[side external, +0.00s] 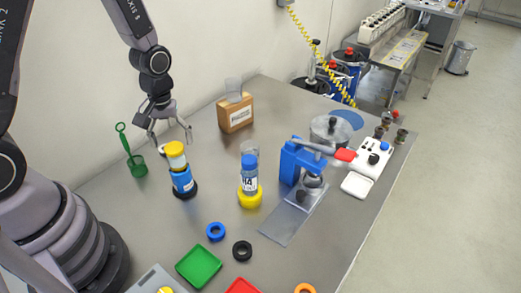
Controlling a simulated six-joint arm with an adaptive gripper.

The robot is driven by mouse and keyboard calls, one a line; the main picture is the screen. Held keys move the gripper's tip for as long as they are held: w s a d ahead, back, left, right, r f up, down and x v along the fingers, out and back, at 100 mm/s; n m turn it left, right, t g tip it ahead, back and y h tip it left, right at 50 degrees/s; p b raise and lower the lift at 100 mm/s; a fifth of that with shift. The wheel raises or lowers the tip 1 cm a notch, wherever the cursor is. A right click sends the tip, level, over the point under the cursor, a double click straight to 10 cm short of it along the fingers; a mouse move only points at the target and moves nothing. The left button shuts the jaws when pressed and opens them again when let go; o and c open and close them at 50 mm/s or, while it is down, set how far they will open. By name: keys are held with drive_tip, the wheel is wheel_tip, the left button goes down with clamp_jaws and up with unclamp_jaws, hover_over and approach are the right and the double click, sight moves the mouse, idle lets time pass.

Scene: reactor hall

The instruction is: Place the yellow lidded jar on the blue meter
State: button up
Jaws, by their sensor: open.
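The yellow lidded jar (176,160) stands upright on top of the blue meter (183,182), as far as this one view shows. The meter is a blue cylinder with a pale display and a black base, standing on the steel table. My gripper (171,141) is open, with its fingers pointing down just above and behind the jar's lid. Its fingertips show to the left and right of the lid, and I see nothing held between them. Whether a finger touches the jar cannot be told.
A green cup with a wand (137,165) stands left of the meter. A brown box (236,114) is behind, and a blue-capped bottle (249,172) stands right in a yellow ring. A blue press (300,160) is further right. Rings and a green tray (199,266) lie in front.

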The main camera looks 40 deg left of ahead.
wheel_tip(320, 180, up, 9)
wheel_tip(320, 180, up, 13)
drive_tip(key=m+t, duration=0.3)
drive_tip(key=m, duration=0.2)
hover_over(173, 147)
drive_tip(key=s, duration=0.7)
drive_tip(key=s+r+m+t, duration=0.2)
drive_tip(key=s+r+m, duration=0.2)
drive_tip(key=s, duration=0.3)
drive_tip(key=shift+s+t, duration=0.3)
drive_tip(key=shift+s, duration=0.1)
